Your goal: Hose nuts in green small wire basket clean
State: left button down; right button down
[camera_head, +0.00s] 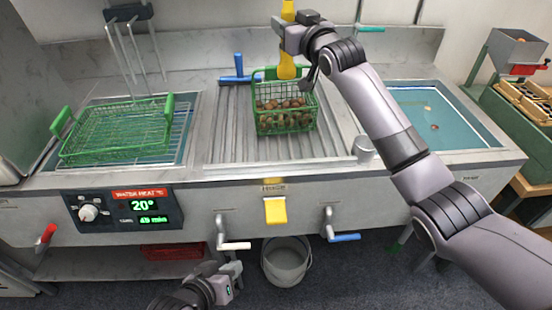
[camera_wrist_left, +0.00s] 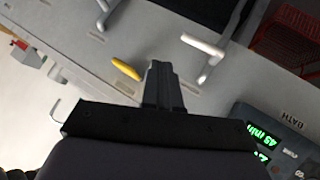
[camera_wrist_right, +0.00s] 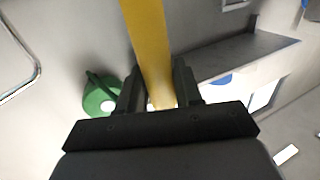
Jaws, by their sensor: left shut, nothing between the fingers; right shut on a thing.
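The green small wire basket (camera_head: 284,128), full of brown nuts (camera_head: 285,112), stands on the ribbed drainboard in the head view. My right gripper (camera_head: 287,38) is shut on a yellow hose sprayer (camera_head: 287,67), whose wide end points down behind and above the basket. In the right wrist view the yellow sprayer (camera_wrist_right: 148,42) runs between the fingers (camera_wrist_right: 158,88). No water shows clearly. My left gripper (camera_head: 232,280) is shut and empty, low in front of the sink; its closed fingers also show in the left wrist view (camera_wrist_left: 160,80).
A larger empty green wire basket (camera_head: 118,140) sits over the left basin. The right basin (camera_head: 432,118) holds water with a few floating bits. A yellow front lever (camera_head: 275,210), white tap handle (camera_head: 234,246), blue tap handle (camera_head: 345,238) and grey bucket (camera_head: 286,262) are in front.

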pick_arm(q)
jog(key=w+d+r+m+g, duration=0.1)
jog(key=w+d+r+g, duration=0.25)
jog(key=d, duration=0.35)
jog(key=w+d+r+g, duration=0.2)
jog(key=d+r, duration=0.3)
jog(key=d, duration=0.2)
jog(key=w+a+r+n+y, duration=0.1)
jog(key=w+a+r+y, duration=0.2)
jog(key=r, duration=0.5)
jog(key=shift+w+n+y, duration=0.3)
jog(key=shift+w+y, duration=0.55)
jog(key=shift+y, duration=0.45)
jog(key=shift+a+f, duration=0.1)
send_over(276, 215)
jog(key=s, duration=0.1)
notch_tip(276, 215, down, 12)
jog(key=shift+r, duration=0.1)
jog(key=shift+f, duration=0.8)
